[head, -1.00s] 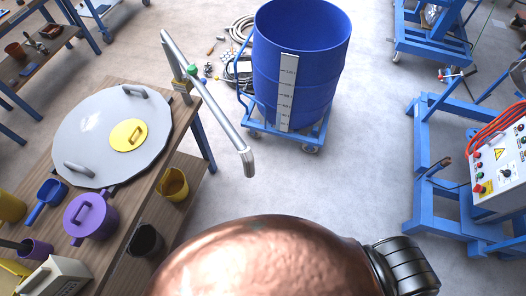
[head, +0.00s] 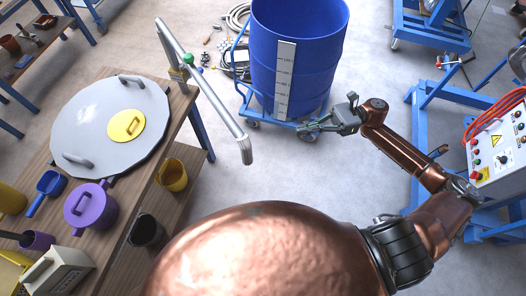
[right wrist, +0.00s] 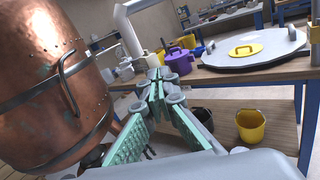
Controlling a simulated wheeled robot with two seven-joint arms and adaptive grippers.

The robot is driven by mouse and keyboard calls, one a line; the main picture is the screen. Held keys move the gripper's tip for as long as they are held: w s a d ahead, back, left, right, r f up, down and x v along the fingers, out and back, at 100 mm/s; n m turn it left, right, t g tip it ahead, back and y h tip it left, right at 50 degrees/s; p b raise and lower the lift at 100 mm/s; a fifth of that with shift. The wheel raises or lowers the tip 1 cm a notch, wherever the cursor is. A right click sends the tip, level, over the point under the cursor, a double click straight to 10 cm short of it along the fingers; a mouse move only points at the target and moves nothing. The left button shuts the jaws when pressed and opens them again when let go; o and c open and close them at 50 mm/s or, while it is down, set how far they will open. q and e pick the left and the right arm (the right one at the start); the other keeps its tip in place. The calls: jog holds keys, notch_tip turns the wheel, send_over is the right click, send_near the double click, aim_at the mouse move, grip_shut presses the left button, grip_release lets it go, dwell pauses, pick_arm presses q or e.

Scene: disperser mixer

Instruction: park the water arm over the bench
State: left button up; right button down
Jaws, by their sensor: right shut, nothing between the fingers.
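The water arm (head: 212,95) is a grey pipe on a post at the bench's far right corner, with a green knob near its bend. It slants away from the bench (head: 183,112), and its downturned end (head: 246,150) hangs over the floor between bench and blue drum. It also shows as a pale pipe in the right wrist view (right wrist: 126,32). My right gripper (head: 302,129) is shut and empty, in front of the drum and apart from the pipe, to the right of its end. Its fingers also show in the right wrist view (right wrist: 160,82). My left gripper is not in view.
The blue drum (head: 315,65) stands on a wheeled blue dolly. The bench holds a large grey lid (head: 75,110) and a purple pot (head: 85,207). A yellow bucket (head: 172,176) is on its lower shelf. A control box (head: 497,150) stands at right.

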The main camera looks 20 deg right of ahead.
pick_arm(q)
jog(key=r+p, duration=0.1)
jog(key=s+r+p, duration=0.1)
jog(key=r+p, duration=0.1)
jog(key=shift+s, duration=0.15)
pick_arm(e)
jog(key=s+a+n+g, duration=0.1)
jog(key=s+a, duration=0.1)
jog(key=a, duration=0.5)
jog(key=s+a+r+n+g, duration=0.1)
jog(key=s+a, duration=0.2)
jog(key=a, duration=0.4)
jog(key=shift+a+r+n+h, duration=0.3)
jog(key=shift+a+n, duration=0.05)
jog(key=shift+n, duration=0.05)
